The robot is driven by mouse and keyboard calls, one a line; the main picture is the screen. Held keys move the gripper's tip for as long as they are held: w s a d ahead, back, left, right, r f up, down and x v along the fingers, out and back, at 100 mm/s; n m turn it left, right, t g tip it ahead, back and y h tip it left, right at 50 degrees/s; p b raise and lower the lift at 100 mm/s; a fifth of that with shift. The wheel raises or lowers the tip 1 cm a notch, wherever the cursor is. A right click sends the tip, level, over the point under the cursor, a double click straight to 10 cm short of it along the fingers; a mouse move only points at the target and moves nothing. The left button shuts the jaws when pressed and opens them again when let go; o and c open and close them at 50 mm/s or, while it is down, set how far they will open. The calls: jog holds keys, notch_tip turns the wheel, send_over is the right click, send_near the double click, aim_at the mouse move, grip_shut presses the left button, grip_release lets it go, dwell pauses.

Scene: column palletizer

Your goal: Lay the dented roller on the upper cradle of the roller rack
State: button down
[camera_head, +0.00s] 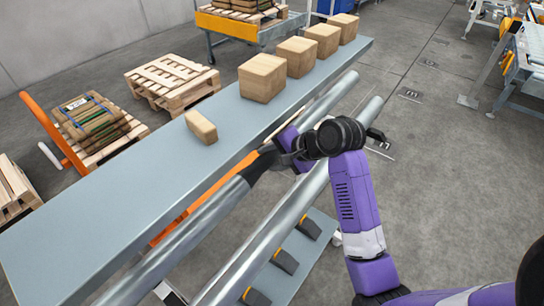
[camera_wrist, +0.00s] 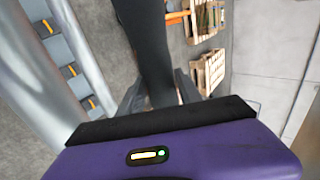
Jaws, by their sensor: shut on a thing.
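My gripper (camera_head: 282,152) reaches in from the right, beside the long grey top board. It is shut on a dark stretch of a long roller (camera_head: 195,228). The dark part also shows between the fingers in the wrist view (camera_wrist: 150,50). In the head view the roller appears silver beyond it and slants from lower left to upper right. A second silver roller (camera_head: 250,262) runs roughly parallel to its right. No dent is visible. Below is a grey panel with dark, orange-edged blocks (camera_head: 285,262); I cannot tell whether these are cradles. The upper cradle cannot be made out.
The grey board (camera_head: 130,205) carries several tan cartons (camera_head: 262,78) and a small tan block (camera_head: 201,127). Wooden pallets (camera_head: 172,80) and an orange pallet jack (camera_head: 50,130) stand to the left. A conveyor (camera_head: 530,55) stands far right. Floor between is clear.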

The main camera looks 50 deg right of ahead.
jog(key=shift+f+b, duration=1)
jog(key=shift+f, duration=1.9)
jog(key=c, duration=0.7)
grip_release()
jog(key=v, duration=0.7)
jog(key=shift+s+r, duration=0.15)
jog(key=shift+s, duration=0.15)
